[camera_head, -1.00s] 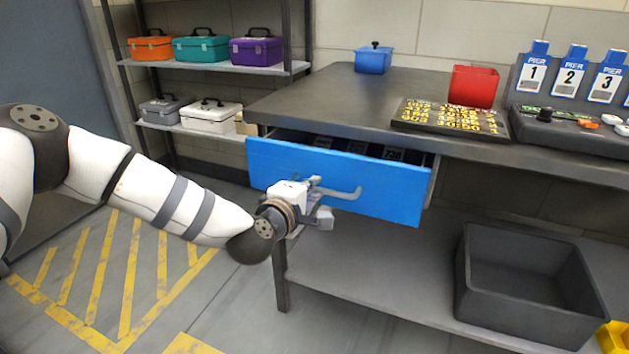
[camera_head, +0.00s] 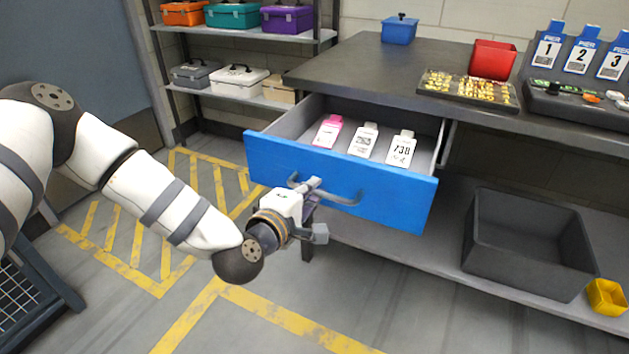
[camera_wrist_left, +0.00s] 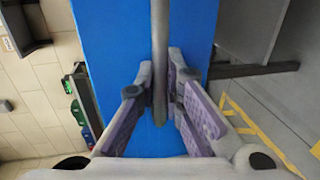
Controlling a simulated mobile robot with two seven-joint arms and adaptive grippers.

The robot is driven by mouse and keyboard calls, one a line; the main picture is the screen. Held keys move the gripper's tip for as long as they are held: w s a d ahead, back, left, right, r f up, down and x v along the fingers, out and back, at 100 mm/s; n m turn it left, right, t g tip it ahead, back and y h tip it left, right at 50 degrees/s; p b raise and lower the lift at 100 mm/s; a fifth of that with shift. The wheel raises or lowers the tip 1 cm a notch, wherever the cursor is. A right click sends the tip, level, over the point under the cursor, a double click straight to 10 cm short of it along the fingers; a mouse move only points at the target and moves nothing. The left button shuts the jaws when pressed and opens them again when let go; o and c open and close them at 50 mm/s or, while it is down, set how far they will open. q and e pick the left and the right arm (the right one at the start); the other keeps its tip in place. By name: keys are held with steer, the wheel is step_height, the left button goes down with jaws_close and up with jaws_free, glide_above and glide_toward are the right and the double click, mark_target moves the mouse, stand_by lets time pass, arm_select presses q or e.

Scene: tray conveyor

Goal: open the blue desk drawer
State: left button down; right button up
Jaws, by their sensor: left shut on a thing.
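The blue desk drawer (camera_head: 395,200) stands pulled well out of the dark desk, and its inside shows. In it lie a pink-topped tag (camera_head: 328,131) and two white tags, one (camera_head: 363,141) in the middle and one (camera_head: 400,150) marked 730. My left gripper (camera_head: 310,190) is at the left part of the grey bar handle (camera_head: 345,199) on the drawer front. In the left wrist view its fingers (camera_wrist_left: 160,88) close around the handle bar (camera_wrist_left: 160,50), with the blue front behind. My right gripper is not in view.
On the desk top (camera_head: 365,75) stand a blue lidded box (camera_head: 399,31), a red bin (camera_head: 493,59), a tray of yellow pieces (camera_head: 468,88) and a tag rack. A grey crate (camera_head: 520,245) sits on the lower shelf. Floor in front is clear.

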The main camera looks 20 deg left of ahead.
arm_select(q)
steer(key=shift+s, duration=0.1)
steer(key=c, duration=2)
jaws_free()
steer(key=shift+o, duration=0.2)
steer(key=shift+s, duration=0.1)
steer(key=v, duration=1.2)
steer(key=shift+d, duration=0.1)
